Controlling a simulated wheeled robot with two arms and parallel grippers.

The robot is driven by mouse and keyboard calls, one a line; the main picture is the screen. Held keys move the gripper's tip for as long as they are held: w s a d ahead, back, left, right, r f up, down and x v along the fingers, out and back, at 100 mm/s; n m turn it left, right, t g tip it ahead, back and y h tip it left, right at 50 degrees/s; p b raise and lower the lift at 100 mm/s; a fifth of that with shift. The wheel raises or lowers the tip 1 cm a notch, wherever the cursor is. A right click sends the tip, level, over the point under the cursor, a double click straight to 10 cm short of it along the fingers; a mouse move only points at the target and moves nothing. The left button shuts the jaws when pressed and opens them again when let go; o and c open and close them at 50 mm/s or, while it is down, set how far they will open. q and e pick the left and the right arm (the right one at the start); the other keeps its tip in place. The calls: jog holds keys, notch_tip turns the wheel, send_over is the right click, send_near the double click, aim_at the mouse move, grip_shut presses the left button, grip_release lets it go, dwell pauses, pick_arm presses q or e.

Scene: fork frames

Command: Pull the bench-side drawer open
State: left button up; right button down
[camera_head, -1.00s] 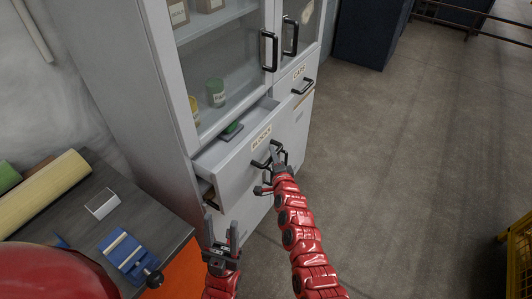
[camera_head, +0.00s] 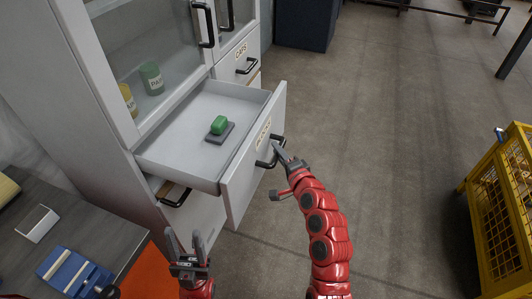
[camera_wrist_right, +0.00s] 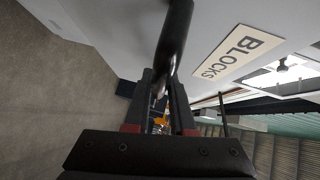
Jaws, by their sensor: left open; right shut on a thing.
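The bench-side drawer (camera_head: 190,140), labelled BLOCKS, stands well out of the grey cabinet, and its inside shows. A green block (camera_head: 219,125) on a dark flat base lies in it. My right gripper (camera_head: 281,155) is shut on the black drawer handle (camera_head: 272,150) at the drawer's front. In the right wrist view the handle (camera_wrist_right: 176,40) runs between the fingers, beside the BLOCKS label (camera_wrist_right: 236,55). My left gripper (camera_head: 187,246) is open and empty, in front of and below the drawer, near the bench's corner.
A CAPS drawer (camera_head: 240,60) is shut to the right. Below the open drawer is another black handle (camera_head: 175,198). The bench (camera_head: 90,215) at lower left carries a blue vise (camera_head: 72,272). A yellow cage (camera_head: 500,200) stands at right; the floor between is clear.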

jog(key=shift+s+d, duration=0.1)
jog(key=shift+d, duration=0.35)
jog(key=c, duration=0.8)
grip_release()
jog(key=shift+o, duration=0.2)
jog(key=p+v, duration=0.3)
jog(key=v, duration=1.4)
jog(key=shift+s, duration=0.25)
